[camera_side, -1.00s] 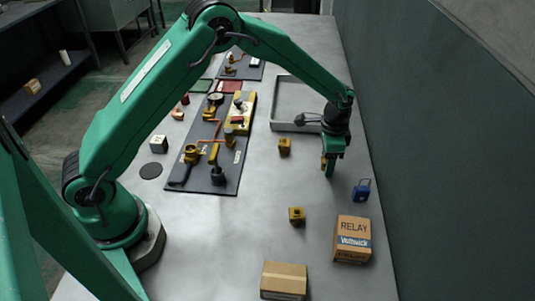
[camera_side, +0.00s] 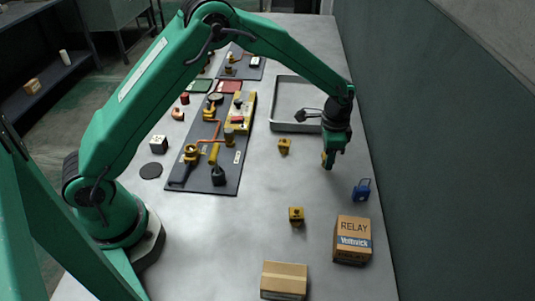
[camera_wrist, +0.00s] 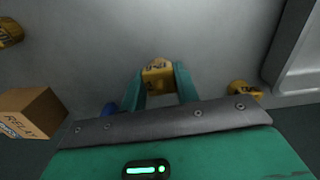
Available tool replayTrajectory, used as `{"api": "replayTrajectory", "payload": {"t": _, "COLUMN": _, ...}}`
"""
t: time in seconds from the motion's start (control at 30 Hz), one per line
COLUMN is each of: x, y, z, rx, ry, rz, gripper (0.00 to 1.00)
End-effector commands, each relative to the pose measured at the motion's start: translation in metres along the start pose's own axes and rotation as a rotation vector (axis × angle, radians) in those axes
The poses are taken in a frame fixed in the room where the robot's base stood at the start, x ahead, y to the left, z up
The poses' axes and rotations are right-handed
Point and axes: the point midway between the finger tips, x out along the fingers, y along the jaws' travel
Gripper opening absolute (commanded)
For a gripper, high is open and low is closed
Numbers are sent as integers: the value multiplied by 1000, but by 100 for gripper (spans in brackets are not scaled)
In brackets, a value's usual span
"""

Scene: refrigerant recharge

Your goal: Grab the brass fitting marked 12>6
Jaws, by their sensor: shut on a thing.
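A second brass fitting (camera_side: 284,145) stands on the table left of my gripper and also shows in the wrist view (camera_wrist: 243,89). A third brass fitting (camera_side: 296,215) stands nearer the camera, left of the RELAY box. Their marks are unreadable.
A blue padlock (camera_side: 362,190) stands right of and nearer than my gripper. A RELAY box (camera_side: 352,226) and a plain carton (camera_side: 284,278) stand in front. A grey tray (camera_side: 277,103) lies behind. A dark board (camera_side: 231,176) with pipework is at left. The wall is close on the right.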

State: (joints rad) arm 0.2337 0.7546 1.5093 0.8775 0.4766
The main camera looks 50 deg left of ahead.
Motion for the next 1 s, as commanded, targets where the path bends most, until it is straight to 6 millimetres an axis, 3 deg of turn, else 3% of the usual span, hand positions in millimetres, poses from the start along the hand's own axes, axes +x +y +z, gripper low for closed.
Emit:
{"api": "replayTrajectory", "payload": {"t": 0.2, "x": -32, "y": 1, "z": -1, "rx": 1, "ry": 4, "rz": -2, "gripper": 5}}
{"api": "replayTrajectory", "payload": {"t": 0.7, "x": -80, "y": 88, "z": 5, "rx": 3, "ry": 2, "rz": -1, "gripper": 5}}
{"api": "replayTrajectory", "payload": {"t": 1.0, "x": -96, "y": 114, "z": 7, "rx": 0, "ry": 1, "rz": 0, "gripper": 5}}
